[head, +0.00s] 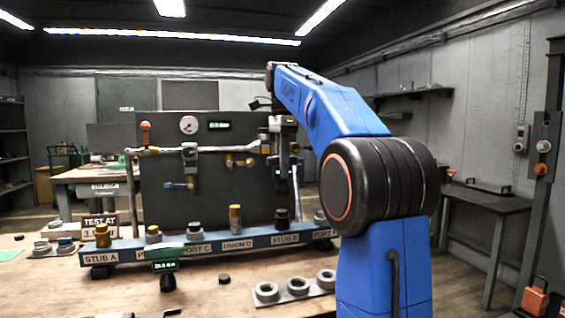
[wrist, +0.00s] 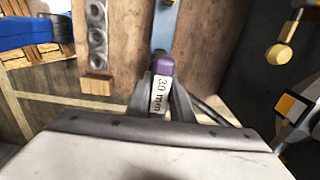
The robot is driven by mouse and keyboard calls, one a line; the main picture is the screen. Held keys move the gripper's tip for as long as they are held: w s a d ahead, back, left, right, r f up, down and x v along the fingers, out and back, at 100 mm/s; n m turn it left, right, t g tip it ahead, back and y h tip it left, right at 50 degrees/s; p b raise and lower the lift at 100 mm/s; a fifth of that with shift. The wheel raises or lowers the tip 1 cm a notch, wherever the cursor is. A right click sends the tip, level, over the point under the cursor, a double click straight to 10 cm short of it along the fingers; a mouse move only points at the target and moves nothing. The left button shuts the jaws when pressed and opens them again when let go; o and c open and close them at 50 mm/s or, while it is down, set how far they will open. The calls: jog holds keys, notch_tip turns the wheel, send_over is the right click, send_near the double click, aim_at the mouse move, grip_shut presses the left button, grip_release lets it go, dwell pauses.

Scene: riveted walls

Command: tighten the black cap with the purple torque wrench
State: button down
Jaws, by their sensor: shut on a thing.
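In the wrist view my gripper (wrist: 164,103) is shut on a purple-ended tool (wrist: 164,64), the purple torque wrench, with a white label reading "30 mm". Its far end is not clear there. In the head view my gripper (head: 283,130) is small and dark, high in front of the grey panel, above the right part of the blue rail. A black cap (head: 281,214) sits upright on the rail at the STUB E label, below my gripper. I cannot tell whether the wrench touches it.
The blue rail (head: 215,246) carries several other fittings. A grey panel (head: 225,175) with gauge and valves stands behind it. On the bench lie a small black disc (head: 224,279), a holder with three rings (head: 294,289) and a green-screened device (head: 167,272). Bare bench lies in front.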

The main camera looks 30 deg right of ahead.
aim_at(282, 187)
jog(key=shift+f, duration=1.95)
jog(key=shift+f, duration=1.35)
jog(key=shift+m, duration=1.2)
jog(key=shift+m, duration=1)
jog(key=shift+m, duration=0.3)
jog(key=shift+m, duration=1.1)
